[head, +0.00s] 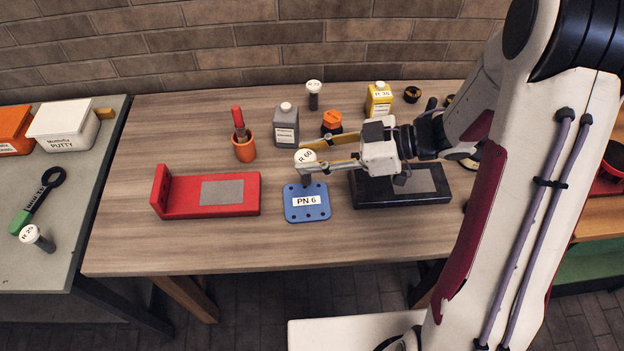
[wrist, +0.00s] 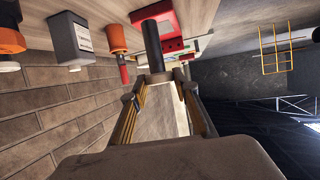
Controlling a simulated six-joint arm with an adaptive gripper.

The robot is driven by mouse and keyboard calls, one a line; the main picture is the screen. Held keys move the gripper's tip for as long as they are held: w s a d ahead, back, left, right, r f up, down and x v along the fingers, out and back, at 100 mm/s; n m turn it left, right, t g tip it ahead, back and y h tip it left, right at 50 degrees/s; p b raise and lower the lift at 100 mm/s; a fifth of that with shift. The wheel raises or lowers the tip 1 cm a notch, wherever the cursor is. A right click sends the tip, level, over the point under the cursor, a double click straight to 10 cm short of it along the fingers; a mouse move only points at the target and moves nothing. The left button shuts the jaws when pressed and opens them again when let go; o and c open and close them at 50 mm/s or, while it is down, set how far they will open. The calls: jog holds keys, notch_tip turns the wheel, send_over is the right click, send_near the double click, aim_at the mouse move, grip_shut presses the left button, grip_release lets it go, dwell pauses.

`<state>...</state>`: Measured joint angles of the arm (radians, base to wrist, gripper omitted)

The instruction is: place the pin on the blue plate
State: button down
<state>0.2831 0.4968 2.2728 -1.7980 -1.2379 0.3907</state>
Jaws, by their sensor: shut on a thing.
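A pin (head: 305,156) with a round white cap marked R 60 and a dark shaft is held roughly upright, cap up. My gripper (head: 303,166) is shut on it, reaching in from the right. The blue plate (head: 293,212), marked PN 6 and with several holes, lies flat on the wooden table. The pin's lower end shows over the plate's back edge; I cannot tell whether it touches. In the wrist view, the dark shaft (wrist: 152,42) sticks out from between the fingertips of my gripper (wrist: 160,78). The blue plate is not discernible there.
A red angled fixture (head: 166,196) stands left of the plate, and a black tray (head: 400,203) right of it. An orange cup (head: 243,152), a grey bottle (head: 286,130), an orange-capped jar (head: 332,130) and another white-capped pin (head: 314,100) stand behind. The table front is clear.

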jog(key=shift+f, duration=1.8)
jog(key=shift+f, duration=0.15)
jog(key=shift+f, duration=1.95)
jog(key=shift+f, duration=0.15)
jog(key=c, duration=1.6)
grip_release()
jog(key=shift+o, duration=0.2)
jog(key=shift+d+r, duration=0.1)
jog(key=shift+r, duration=0.1)
jog(key=shift+v, duration=5.9)
